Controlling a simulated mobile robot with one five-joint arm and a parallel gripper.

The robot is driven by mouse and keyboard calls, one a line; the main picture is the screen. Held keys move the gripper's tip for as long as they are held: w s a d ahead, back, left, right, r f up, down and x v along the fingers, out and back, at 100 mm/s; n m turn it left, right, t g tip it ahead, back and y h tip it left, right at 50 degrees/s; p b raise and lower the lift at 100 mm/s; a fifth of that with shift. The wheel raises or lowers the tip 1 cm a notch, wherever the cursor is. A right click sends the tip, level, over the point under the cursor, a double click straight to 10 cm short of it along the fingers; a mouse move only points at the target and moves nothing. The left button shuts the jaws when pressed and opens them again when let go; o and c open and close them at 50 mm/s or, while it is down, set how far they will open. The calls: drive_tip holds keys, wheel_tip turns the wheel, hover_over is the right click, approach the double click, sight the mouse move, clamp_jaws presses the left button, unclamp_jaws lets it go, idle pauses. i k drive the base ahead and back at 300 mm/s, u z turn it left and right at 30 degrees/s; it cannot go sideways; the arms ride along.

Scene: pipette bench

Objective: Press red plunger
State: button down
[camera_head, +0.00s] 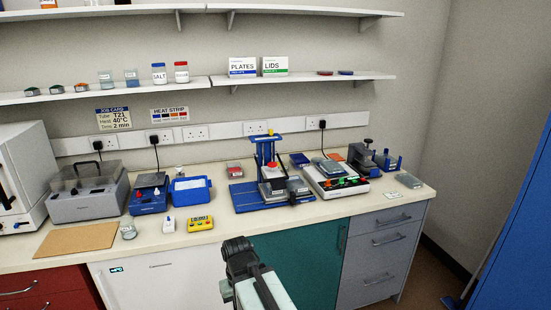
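A blue stand (243,199) with an upright column is at the middle of the bench. A red round cap (271,166) sits on a white and dark body in it, and looks like the red plunger. A small yellow part (270,132) is at the column's top. My gripper (237,243) is dark and low in the picture, in front of the bench edge. It is left of and nearer than the stand, apart from the red cap. Its fingers are too small and dark to tell open from shut.
Left of the stand are a blue tray (190,181), a yellow device (200,224) and a small white bottle (169,224). To its right are a device with coloured buttons (338,186) and a dark press (362,154). A shelf (330,79) hangs above.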

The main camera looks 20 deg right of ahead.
sight(270, 164)
drive_tip(key=u, duration=0.15)
drive_tip(key=i, duration=0.85)
drive_tip(key=u, duration=0.7)
